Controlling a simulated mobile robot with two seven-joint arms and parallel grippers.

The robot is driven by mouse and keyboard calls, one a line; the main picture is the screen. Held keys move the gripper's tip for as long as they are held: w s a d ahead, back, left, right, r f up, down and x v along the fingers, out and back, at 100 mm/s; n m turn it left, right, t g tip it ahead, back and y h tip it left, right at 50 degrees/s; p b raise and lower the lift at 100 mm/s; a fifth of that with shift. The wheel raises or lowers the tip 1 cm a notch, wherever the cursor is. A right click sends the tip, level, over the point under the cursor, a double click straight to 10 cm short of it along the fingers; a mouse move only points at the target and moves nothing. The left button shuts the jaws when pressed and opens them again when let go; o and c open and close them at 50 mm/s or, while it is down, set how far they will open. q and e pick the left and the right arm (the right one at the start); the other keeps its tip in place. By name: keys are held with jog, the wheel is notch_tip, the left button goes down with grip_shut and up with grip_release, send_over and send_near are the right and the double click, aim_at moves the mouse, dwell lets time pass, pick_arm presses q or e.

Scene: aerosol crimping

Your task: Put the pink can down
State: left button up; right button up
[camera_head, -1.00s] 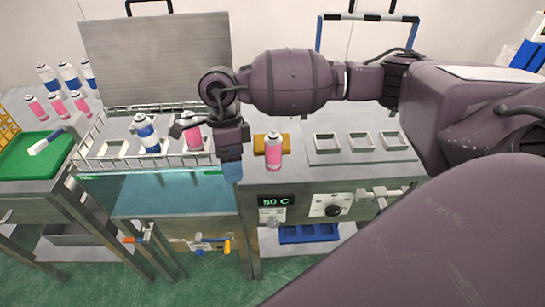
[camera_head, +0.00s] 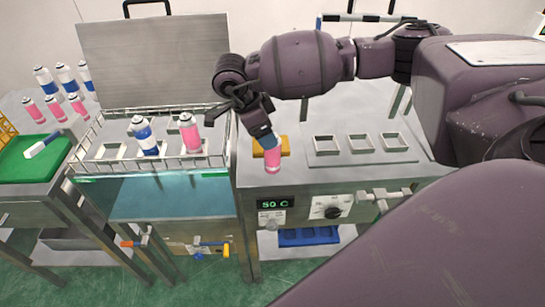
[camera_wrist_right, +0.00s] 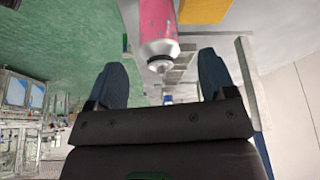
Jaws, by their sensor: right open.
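A pink can (camera_head: 272,160) with a silver top stands upright on the steel bench top, in front of a yellow block. My right gripper (camera_head: 266,138) is over its upper part, and the fingers hide the can's top in the head view. In the right wrist view the pink can (camera_wrist_right: 157,22) shows its silver shoulder and nozzle, lying between the lines of the two blue fingers and mostly past their tips. My right gripper (camera_wrist_right: 164,72) is open, with a gap on each side of the can. My left gripper is not in view.
A wire rack (camera_head: 165,163) at left holds a blue-white can (camera_head: 146,140) and another pink can (camera_head: 190,133). The yellow block (camera_head: 258,147) sits just behind the can. A plate with three square holders (camera_head: 360,152) lies to its right. Several cans stand far left.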

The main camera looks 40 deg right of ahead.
aim_at(272, 152)
jog(key=x, duration=0.5)
jog(key=shift+a, duration=0.1)
jog(key=shift+c, duration=0.2)
grip_shut()
